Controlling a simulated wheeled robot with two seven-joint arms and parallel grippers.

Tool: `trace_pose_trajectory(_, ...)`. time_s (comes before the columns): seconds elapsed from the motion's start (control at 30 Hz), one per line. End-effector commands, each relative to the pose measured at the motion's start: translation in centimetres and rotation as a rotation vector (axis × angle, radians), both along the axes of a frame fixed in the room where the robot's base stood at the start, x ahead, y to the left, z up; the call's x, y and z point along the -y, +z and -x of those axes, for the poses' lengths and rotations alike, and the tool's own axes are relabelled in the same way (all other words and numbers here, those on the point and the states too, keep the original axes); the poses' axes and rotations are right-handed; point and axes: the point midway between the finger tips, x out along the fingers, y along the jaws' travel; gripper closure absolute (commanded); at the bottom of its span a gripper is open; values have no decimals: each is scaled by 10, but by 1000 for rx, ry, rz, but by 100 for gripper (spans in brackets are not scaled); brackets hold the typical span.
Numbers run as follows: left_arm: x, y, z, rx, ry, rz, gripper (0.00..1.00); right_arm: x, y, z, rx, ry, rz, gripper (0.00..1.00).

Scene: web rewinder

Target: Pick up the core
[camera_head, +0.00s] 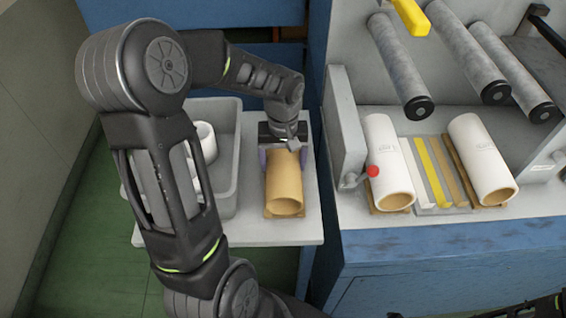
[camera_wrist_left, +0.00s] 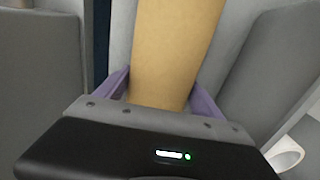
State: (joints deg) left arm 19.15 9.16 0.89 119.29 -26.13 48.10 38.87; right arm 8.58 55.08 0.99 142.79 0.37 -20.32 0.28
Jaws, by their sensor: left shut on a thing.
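The core (camera_head: 285,182) is a tan cardboard tube on a small light shelf (camera_head: 262,236), its open end facing the front. My left gripper (camera_head: 279,160) is over the core's far part, with a purple finger on each side. It is shut on the core. In the left wrist view the core (camera_wrist_left: 172,55) stretches away between the two purple fingers of the gripper (camera_wrist_left: 160,90). Whether the core touches its support cannot be told. My right gripper does not show.
A grey bin (camera_head: 228,125) with white rolls (camera_head: 206,141) stands left of the core. To the right are a grey upright plate (camera_head: 344,125) with a red knob (camera_head: 373,171), two white rolls (camera_head: 388,165) (camera_head: 483,160) and grey rollers (camera_head: 400,66) above.

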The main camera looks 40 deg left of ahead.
Motion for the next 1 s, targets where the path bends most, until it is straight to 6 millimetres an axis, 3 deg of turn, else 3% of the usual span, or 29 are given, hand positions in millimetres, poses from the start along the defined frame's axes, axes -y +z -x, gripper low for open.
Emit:
trace_pose_trajectory(0.1,0,0,0,1,0,0,73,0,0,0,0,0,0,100)
trace_pose_trajectory(0.47,0,9,-1,4,1,-2,73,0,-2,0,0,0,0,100)
trace_pose_trajectory(1.0,0,96,-1,3,-1,-1,73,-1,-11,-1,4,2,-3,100)
